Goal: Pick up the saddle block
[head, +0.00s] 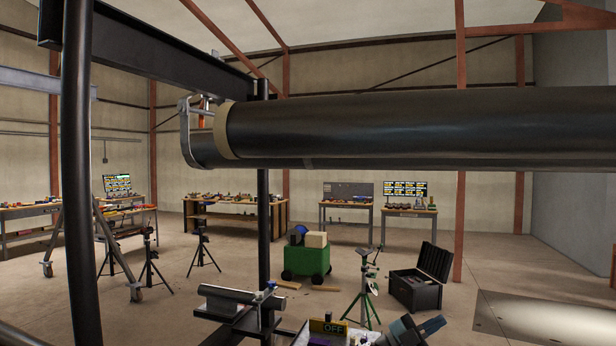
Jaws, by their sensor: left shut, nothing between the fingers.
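I cannot make out a saddle block for certain; small parts in the cluttered tray (296,338) at the bottom edge are cut off and too small to tell. My right gripper is not in view.
A big black pipe (420,128) crosses the upper right, with a metal clamp (187,132) at its left end. A black post (80,190) stands close at left. A low stand (240,302), green cart (306,262), tripod (364,292) and open case (418,280) stand beyond.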

